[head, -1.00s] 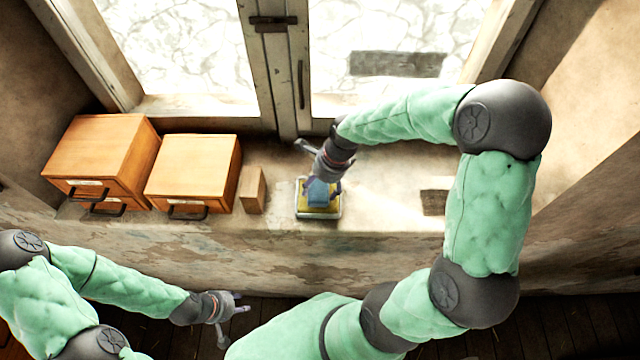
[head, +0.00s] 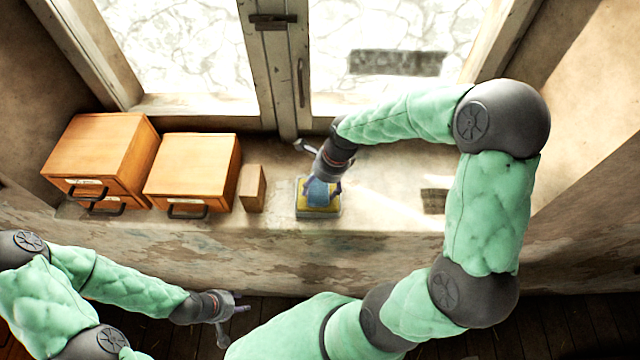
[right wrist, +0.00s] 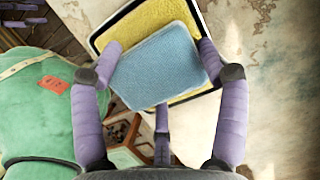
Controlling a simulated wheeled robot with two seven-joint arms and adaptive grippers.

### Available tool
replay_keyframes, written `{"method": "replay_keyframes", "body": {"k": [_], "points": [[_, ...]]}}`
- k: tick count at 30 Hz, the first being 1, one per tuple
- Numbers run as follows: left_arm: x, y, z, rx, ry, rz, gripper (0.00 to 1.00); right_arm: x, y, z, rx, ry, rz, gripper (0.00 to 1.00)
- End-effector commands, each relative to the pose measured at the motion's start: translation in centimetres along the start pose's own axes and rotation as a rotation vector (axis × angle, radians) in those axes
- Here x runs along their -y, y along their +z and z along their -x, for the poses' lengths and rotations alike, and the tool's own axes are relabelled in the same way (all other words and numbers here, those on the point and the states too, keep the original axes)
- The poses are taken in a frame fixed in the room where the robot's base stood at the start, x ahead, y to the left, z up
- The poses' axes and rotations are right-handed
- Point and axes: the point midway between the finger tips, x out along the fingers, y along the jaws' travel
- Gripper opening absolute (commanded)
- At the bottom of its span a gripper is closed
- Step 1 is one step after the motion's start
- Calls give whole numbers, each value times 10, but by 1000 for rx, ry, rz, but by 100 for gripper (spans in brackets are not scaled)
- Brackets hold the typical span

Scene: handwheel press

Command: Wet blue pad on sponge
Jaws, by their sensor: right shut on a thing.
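The blue pad (head: 319,191) is a light blue rounded block, held in my right gripper (head: 323,188). In the right wrist view the purple fingers of the right gripper (right wrist: 158,68) close on the two sides of the blue pad (right wrist: 155,68). The yellow sponge (head: 320,208) lies in a shallow dark tray with a pale rim (head: 319,216) on the ledge. The pad is over the sponge; I cannot tell whether they touch. The sponge also shows behind the pad in the right wrist view (right wrist: 140,24). My left gripper (head: 238,308) is open and empty, low in front of the ledge.
Two orange wooden drawer boxes (head: 102,150) (head: 193,165) and a small wooden block (head: 252,188) stand left of the tray. A window rises behind the ledge. A small dark patch (head: 435,201) lies to the right; the ledge between is clear.

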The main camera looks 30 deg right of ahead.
Motion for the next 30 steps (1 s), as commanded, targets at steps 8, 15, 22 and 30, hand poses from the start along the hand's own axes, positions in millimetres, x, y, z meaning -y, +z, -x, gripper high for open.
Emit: {"method": "replay_keyframes", "body": {"k": [8,15,22,30], "points": [[0,0,0,0,0,0,40,-1,-1,-2,-1,3,0,48],[0,0,1,0,0,0,40,-2,0,-1,-1,5,1,48],[-4,0,11,0,0,0,40,-1,4,13,-1,3,0,48],[-9,1,25,0,0,0,40,-1,8,32,-1,2,0,48]]}}
